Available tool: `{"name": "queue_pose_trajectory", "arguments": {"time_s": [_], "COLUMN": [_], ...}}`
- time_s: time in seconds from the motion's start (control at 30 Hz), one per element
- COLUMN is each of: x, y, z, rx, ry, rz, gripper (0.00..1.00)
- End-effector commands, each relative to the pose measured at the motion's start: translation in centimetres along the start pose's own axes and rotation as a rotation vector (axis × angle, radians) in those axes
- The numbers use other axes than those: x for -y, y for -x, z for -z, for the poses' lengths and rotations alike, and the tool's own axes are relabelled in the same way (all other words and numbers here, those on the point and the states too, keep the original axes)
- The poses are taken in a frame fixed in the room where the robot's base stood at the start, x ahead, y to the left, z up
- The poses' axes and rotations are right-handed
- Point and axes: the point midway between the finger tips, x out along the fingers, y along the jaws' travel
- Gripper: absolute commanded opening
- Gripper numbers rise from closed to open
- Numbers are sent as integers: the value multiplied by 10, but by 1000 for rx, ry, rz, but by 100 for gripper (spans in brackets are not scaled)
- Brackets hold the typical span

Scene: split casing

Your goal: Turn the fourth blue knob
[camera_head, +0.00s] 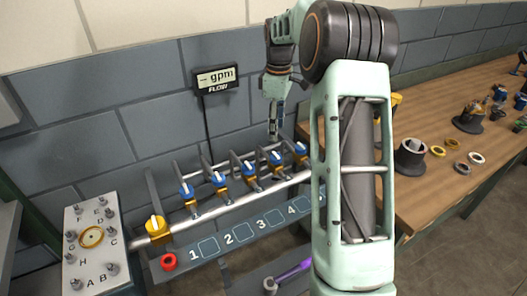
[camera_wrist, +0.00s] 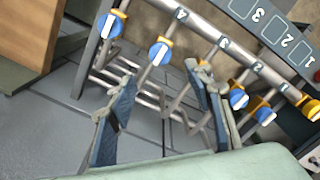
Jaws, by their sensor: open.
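Several blue knobs with white handles sit in a row on yellow valve bodies along a pipe rack. The fourth from the left (camera_head: 276,158) is just below my gripper (camera_head: 274,134) in the head view. In the wrist view, the fourth knob (camera_wrist: 160,52) is beside the pipe mark 4, just beyond the gap between the fingertips. My gripper (camera_wrist: 160,78) is open and empty, with its fingers spread wide. It appears apart from the knob. The third knob is mostly hidden behind one finger in the wrist view.
Neighbouring knobs (camera_head: 249,170) and the end knob (camera_head: 300,148) stand close by. A yellow knob (camera_head: 156,225) and a red knob (camera_head: 168,261) are at the left. A flow display (camera_head: 215,78) hangs on the wall. A wooden table (camera_head: 430,190) with loose parts stands right.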

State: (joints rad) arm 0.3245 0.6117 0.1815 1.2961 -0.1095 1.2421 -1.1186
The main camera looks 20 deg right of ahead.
Motion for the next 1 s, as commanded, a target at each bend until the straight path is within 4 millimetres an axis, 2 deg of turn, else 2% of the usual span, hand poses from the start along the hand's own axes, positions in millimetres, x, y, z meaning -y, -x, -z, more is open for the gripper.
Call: {"name": "queue_pose_trajectory", "arguments": {"time_s": [0.17, 0.43, 0.6, 0.73, 1.0], "x": [1, 1, 1, 1, 1], "y": [-24, -75, -97, -105, -106], "z": [-1, -1, -1, 0, 0], "rx": [2, 3, 2, 1, 1], "ry": [2, 1, 0, 0, -1], "rz": [5, 5, 3, 2, 1], "gripper": [47, 47, 47, 47, 47]}}
